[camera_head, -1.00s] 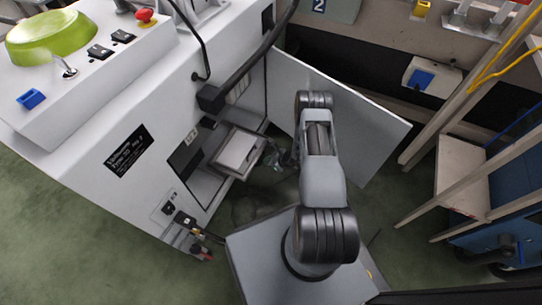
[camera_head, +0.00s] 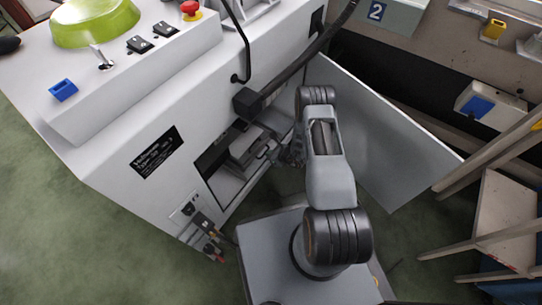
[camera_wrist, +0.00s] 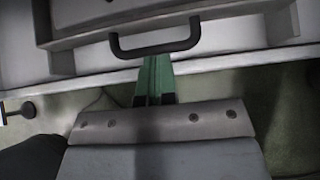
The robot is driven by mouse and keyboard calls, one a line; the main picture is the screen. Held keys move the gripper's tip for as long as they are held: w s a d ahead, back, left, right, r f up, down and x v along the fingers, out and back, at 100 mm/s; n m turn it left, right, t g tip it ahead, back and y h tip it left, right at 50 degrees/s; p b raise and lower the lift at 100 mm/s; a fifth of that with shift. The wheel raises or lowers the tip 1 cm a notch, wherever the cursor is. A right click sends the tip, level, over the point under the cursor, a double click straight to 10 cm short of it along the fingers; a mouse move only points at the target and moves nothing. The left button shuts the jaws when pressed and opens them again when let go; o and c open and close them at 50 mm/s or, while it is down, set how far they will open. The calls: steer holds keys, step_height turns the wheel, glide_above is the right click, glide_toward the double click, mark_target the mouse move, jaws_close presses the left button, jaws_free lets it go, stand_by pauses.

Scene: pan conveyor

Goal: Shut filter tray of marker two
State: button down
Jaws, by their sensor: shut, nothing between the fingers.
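The filter tray (camera_head: 247,148) is a grey drawer in the opening low on the side of the white marker machine (camera_head: 120,185). It appears to stick out a little. In the wrist view its front carries a black bar handle (camera_wrist: 155,46). My gripper (camera_head: 284,153) is at the tray's outer side, partly hidden by my arm. In the wrist view my gripper's green fingers (camera_wrist: 153,76) are shut together and empty, pointing at the tray front just under the handle. I cannot tell whether the tips touch it.
An open white door panel (camera_head: 385,140) stands to the right of my arm. A black box with a thick hose (camera_head: 248,102) sits above the opening. Plugs and cables (camera_head: 205,228) stick out below left. A wooden-legged stand (camera_head: 500,215) is at right. Green floor (camera_head: 60,230) is clear at left.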

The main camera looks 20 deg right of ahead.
steer(key=shift+w+a+r, duration=0.1)
steer(key=shift+w+a, duration=0.2)
steer(key=shift+a, duration=0.05)
steer(key=shift+d, duration=0.1)
